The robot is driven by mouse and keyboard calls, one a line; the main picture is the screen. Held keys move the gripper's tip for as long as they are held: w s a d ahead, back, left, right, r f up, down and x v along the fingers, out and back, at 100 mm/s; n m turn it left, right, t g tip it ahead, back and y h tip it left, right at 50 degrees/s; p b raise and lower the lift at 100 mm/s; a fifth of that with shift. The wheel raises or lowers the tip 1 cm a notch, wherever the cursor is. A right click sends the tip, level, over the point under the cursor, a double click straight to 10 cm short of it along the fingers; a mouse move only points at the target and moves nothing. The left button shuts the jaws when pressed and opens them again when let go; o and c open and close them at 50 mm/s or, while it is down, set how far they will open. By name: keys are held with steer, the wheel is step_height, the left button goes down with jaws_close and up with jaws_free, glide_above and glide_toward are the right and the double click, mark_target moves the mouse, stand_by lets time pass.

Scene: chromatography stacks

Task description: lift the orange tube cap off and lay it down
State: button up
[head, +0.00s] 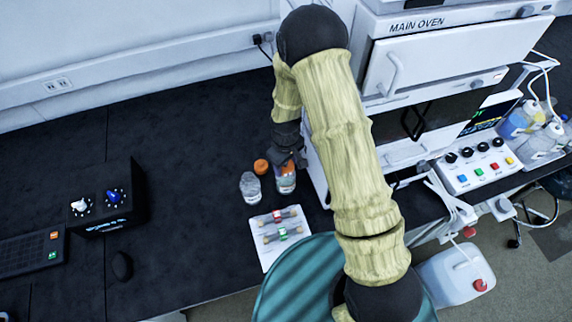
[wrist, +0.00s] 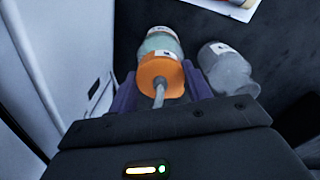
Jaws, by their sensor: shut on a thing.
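The orange tube cap (wrist: 162,72) has a grey tube stub on it. In the wrist view it sits between the two purple fingers of my gripper (wrist: 160,90), which is shut on it. A labelled bottle with pale green contents (wrist: 161,40) is just beyond the cap. I cannot tell whether the cap still touches the bottle. In the head view my gripper (head: 289,158) is over this bottle (head: 286,183), with orange showing at its top. The fingertips are partly hidden.
A clear bottle (head: 250,187) stands close to the left; it also shows in the wrist view (wrist: 229,70). Another orange piece (head: 261,166) is just behind it. A white tray (head: 270,255) with small parts lies in front. The oven (head: 435,55) is to the right. The dark bench on the left has free room.

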step_height(320, 180, up, 10)
steer(key=shift+f+b, duration=0.2)
steer(key=shift+b, duration=0.8)
steer(key=shift+r+p, duration=1.7)
steer(key=shift+r, duration=0.3)
